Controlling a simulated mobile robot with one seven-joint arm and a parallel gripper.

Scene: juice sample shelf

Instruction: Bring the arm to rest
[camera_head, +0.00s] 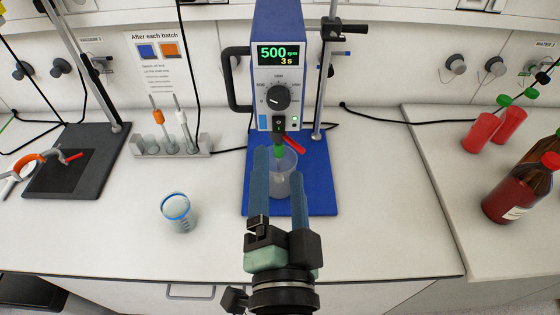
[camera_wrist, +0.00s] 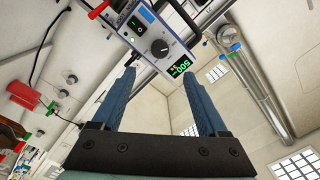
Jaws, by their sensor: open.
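My gripper (camera_head: 281,172) reaches up in the head view from the bottom middle, with its two blue fingers spread apart and nothing seen held between them. It also shows in the wrist view (camera_wrist: 166,78), open. A blue stirrer (camera_head: 279,65) with a display reading 500 rpm and 3 s stands ahead of it. A clear beaker (camera_head: 284,180) stands on the stirrer's blue base plate (camera_head: 319,185), seen between and behind the fingers. How far the fingers are from the beaker I cannot tell. The stirrer housing (camera_wrist: 158,40) fills the upper middle of the wrist view.
A blue-rimmed beaker (camera_head: 178,214) stands on the white bench (camera_head: 120,240) at left. Behind it is a grey rack (camera_head: 175,143) with stirring tools. A black stand base (camera_head: 75,165) is far left.

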